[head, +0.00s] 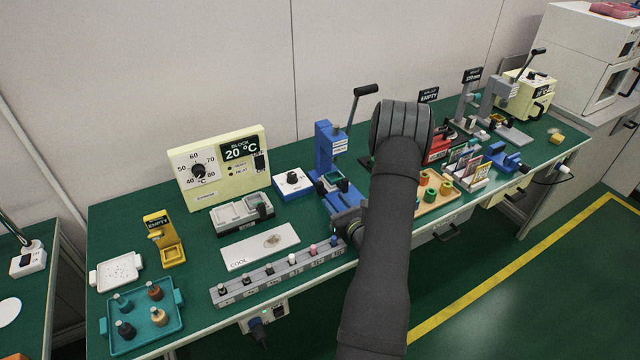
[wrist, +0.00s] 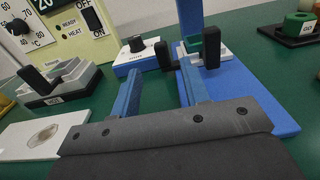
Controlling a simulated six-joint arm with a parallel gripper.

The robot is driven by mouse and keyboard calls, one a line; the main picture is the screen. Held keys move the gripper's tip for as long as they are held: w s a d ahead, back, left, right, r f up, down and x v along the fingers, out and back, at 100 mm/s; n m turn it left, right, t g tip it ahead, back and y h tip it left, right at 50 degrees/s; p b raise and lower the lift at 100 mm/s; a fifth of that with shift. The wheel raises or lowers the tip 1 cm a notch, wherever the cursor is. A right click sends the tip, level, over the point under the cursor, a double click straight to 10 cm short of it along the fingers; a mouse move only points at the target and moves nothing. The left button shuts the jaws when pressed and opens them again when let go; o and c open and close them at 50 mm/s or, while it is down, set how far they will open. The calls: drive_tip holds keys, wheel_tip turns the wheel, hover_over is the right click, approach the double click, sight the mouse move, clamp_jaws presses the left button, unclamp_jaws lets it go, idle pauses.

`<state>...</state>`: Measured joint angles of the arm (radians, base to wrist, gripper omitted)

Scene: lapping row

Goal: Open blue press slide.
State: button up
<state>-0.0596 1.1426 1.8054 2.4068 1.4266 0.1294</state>
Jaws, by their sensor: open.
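The blue press (head: 325,148) stands upright near the middle of the bench, its dark-tipped lever raised. A green platen (head: 338,183) shows low on its front. In the wrist view, the press's blue base (wrist: 262,105) lies ahead and to the right. My gripper (wrist: 160,75) is open and empty. Its two blue fingers point toward the front of the press. A black upright piece (wrist: 211,47) stands beyond the right finger, by the pale block on the base. I cannot tell whether it is the slide's handle or whether anything touches it. My arm hides part of the area in the head view.
A small box with a black knob (head: 292,183) stands left of the press, beside the cream temperature unit (head: 218,168). A white COOL plate (head: 260,246) and a grey rack of small pegs (head: 277,274) lie in front. A wooden tray (head: 436,196) sits right of my arm.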

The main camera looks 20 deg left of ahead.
sight(322, 185)
drive_tip(key=x, duration=1)
drive_tip(key=shift+w+a, duration=0.1)
clamp_jaws()
